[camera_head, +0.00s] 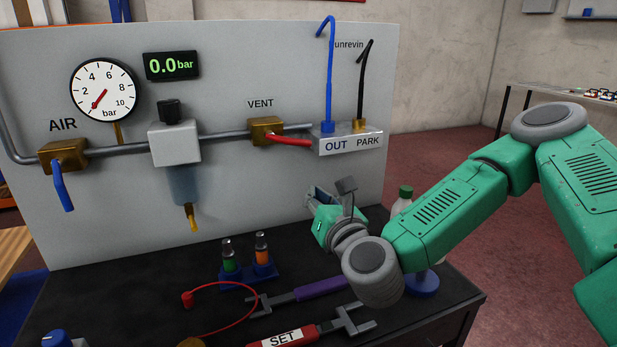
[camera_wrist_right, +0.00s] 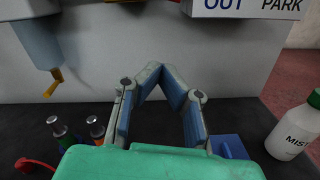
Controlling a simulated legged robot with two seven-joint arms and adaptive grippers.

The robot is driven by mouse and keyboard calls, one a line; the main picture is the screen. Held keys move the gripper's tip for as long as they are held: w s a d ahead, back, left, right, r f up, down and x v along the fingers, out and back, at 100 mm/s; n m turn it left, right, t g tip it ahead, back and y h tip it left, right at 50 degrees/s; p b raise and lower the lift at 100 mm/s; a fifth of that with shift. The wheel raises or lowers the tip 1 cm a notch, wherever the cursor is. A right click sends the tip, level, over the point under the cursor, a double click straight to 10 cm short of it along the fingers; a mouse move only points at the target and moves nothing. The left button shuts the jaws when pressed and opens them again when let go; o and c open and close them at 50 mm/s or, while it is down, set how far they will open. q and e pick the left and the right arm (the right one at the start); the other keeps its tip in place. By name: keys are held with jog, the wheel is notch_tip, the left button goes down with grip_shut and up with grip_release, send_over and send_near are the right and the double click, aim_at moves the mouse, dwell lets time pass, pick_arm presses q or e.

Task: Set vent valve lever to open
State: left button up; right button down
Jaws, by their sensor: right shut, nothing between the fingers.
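The brass VENT valve (camera_head: 266,130) sits on the grey pipe of the upright panel in the head view. Its red lever (camera_head: 290,140) points right, nearly along the pipe and tilted slightly down, ending near the OUT/PARK block (camera_head: 347,141). My right gripper (camera_head: 316,194) is below and a little right of the lever, in front of the panel and apart from it. In the right wrist view its blue-padded fingers (camera_wrist_right: 160,70) meet at the tips with nothing between them. My left gripper is out of view.
The blue AIR lever (camera_head: 63,187) hangs down at left. The gauge (camera_head: 104,90) and display (camera_head: 171,65) read zero.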

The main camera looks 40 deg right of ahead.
aim_at(288, 139)
jog(key=w+d+r+p, duration=0.2)
jog(key=w+d+r, duration=0.1)
jog(key=w, duration=0.5)
jog(key=shift+w+r, duration=0.4)
jog(key=shift+r, duration=0.25)
jog(key=shift+r, duration=0.1)
jog(key=shift+d+r+b, duration=0.35)
jog(key=shift+r+b, duration=0.45)
jog(key=shift+b, duration=0.25)
